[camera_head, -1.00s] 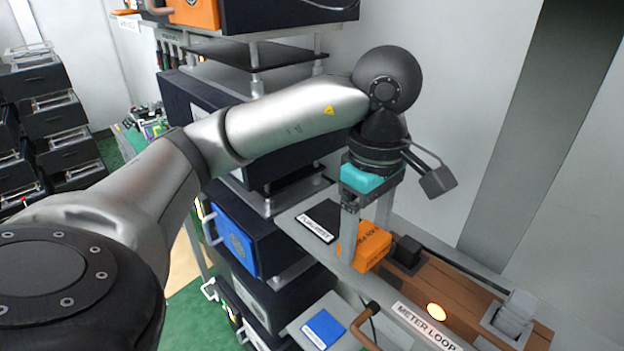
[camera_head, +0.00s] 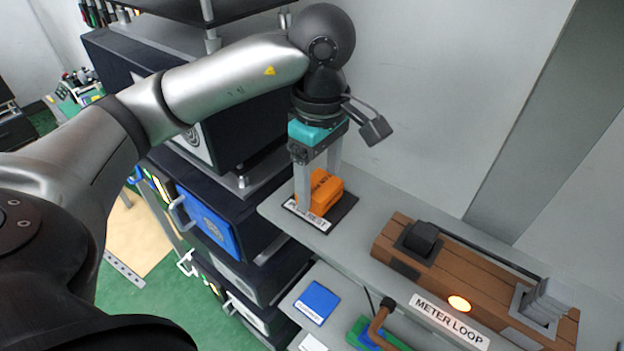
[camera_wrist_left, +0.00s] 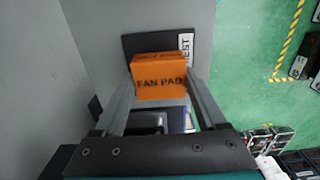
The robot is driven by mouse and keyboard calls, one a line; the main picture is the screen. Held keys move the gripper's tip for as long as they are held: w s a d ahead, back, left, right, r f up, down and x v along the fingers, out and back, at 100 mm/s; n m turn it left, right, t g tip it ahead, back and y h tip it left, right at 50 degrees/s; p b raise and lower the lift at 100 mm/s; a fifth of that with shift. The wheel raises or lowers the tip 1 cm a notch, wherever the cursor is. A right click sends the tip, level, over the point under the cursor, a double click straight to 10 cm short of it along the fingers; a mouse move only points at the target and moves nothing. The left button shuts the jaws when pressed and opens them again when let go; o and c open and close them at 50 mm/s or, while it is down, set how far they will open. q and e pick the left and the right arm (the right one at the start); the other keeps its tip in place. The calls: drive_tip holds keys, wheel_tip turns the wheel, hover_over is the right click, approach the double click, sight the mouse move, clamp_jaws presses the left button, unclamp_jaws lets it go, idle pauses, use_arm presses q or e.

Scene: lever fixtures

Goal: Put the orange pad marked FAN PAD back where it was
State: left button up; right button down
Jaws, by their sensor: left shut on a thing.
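The orange pad (camera_head: 325,190) is a small block, and its FAN PAD lettering reads clearly in the left wrist view (camera_wrist_left: 160,80). My left gripper (camera_head: 317,196) points down and is shut on the pad, one finger on each side. The pad is over the black mat (camera_head: 343,212) on the grey shelf. The mat has a white label ending in REST, which also shows in the left wrist view (camera_wrist_left: 186,48). I cannot tell whether the pad touches the mat or hangs just above it. My right gripper is not in view.
To the right on the shelf is a brown wooden base (camera_head: 385,243) with a black block, a lit orange lamp (camera_head: 459,303) and a grey lever (camera_head: 545,300), labelled METER LOOP. A blue pad (camera_head: 317,302) lies lower down. Dark cabinets (camera_head: 240,150) stand left.

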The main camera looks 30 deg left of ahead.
sight(321, 186)
use_arm(q)
drive_tip(key=shift+s+d, duration=0.2)
drive_tip(key=shift+d, duration=0.2)
drive_tip(key=o, duration=1)
drive_tip(key=shift+w+a, duration=0.15)
drive_tip(key=shift+c, duration=0.2)
drive_tip(key=shift+o, duration=0.9)
drive_tip(key=shift+r+p, duration=0.3)
drive_tip(key=shift+r, duration=3.45)
